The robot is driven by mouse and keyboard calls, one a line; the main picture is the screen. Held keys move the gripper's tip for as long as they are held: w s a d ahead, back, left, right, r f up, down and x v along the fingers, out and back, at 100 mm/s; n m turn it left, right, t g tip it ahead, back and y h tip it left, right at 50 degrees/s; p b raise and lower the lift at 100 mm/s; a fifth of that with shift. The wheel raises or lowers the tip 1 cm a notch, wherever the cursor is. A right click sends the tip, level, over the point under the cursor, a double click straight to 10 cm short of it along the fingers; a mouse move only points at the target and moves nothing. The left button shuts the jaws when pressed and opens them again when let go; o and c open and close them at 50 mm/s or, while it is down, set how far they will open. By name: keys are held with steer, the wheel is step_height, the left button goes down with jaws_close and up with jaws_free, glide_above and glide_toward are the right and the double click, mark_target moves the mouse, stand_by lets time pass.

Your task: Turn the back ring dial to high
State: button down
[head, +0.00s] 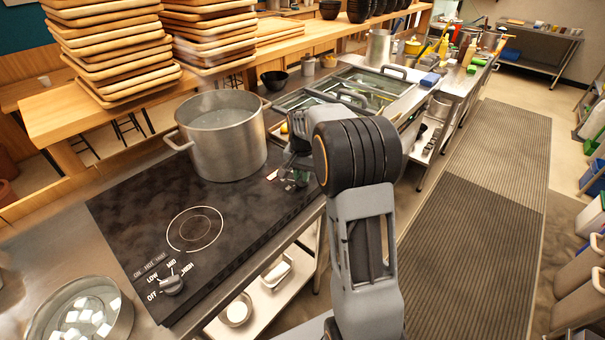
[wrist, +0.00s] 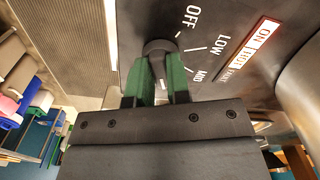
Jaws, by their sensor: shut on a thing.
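The back ring dial (wrist: 160,46) is a dark round knob on the black cooktop, seen in the wrist view. My gripper (wrist: 161,72) has green fingertips, one on each side of the dial, and is shut on it. The labels OFF, LOW and MID show beside the dial; the HIGH label is not visible there. I cannot tell which mark the dial points to. In the head view my gripper (head: 291,175) is at the right edge of the cooktop (head: 130,215), and my arm partly hides the dial.
A large steel pot (head: 225,140) stands on the back ring, close left of my gripper. The front ring dial (head: 171,284) is at the cooktop's near corner. Food wells (head: 372,85) are beyond my arm.

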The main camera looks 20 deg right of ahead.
steer(key=shift+r, duration=0.1)
steer(key=c, duration=1.1)
jaws_free()
step_height(320, 180, up, 14)
steer(key=shift+f, duration=0.15)
steer(key=s+a+f+n+t, duration=0.1)
steer(key=s+a+f+n, duration=0.1)
steer(key=s, duration=0.5)
steer(key=s+a+f+n+t, duration=0.1)
steer(key=s+a+f+n, duration=0.1)
steer(key=s+a+n, duration=0.2)
steer(key=s+a+f+n+t, duration=0.1)
steer(key=s+a+f+n, duration=0.1)
steer(key=s, duration=0.9)
steer(key=shift+a+f+n+t, duration=0.15)
steer(key=shift+a+n+t, duration=0.25)
steer(key=shift+a, duration=0.75)
